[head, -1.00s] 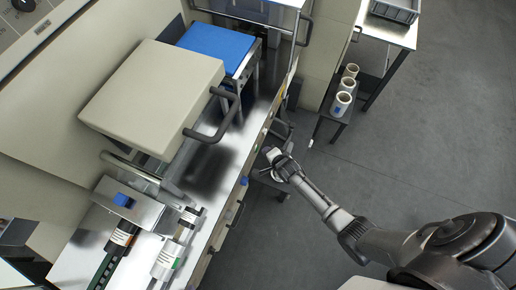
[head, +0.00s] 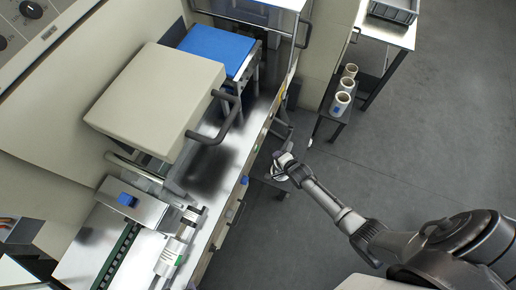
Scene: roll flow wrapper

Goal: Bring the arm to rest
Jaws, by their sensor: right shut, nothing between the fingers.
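My right gripper (head: 281,164) shows in the head view, its arm coming in from the lower right. It hangs over the floor beside the front edge of the machine bench (head: 228,190). The fingers are small in the picture; they are shut with nothing seen between them. It is close to the bench front in the picture, but I cannot tell whether it touches. My left gripper is not in view.
The wrapper's beige cover (head: 155,95) with a dark handle and a blue belt (head: 216,48) stand on the bench. The floor (head: 440,130) at right is clear.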

